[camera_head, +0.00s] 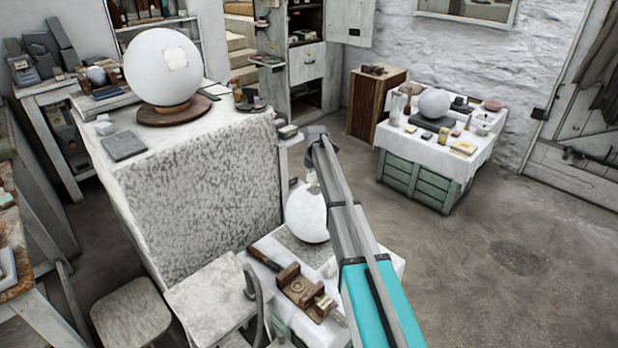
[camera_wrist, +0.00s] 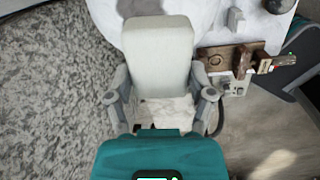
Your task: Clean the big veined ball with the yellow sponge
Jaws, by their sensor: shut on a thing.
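My gripper (camera_wrist: 160,96) is shut on a pale, off-white block (camera_wrist: 160,50) in the wrist view. Its colour does not look yellow there. Just beyond the block is a smooth white ball (camera_wrist: 108,14). I cannot tell whether they touch. In the head view this ball (camera_head: 306,214) stands on a low white-topped table, partly behind my arm. My gripper is mostly hidden there. A bigger pale ball (camera_head: 150,65) with a patch on it rests on a round wooden base at upper left. Veins are not clear on either ball. A flat yellow block (camera_head: 463,148) lies on the far right table.
The low table (camera_head: 392,262) also holds a wooden clamp-like tool (camera_head: 300,288). A tall speckled plinth (camera_head: 200,190) stands to its left, with stools in front. A green chest (camera_head: 420,180) under a white cloth carries another ball (camera_head: 434,103). The floor at right is clear.

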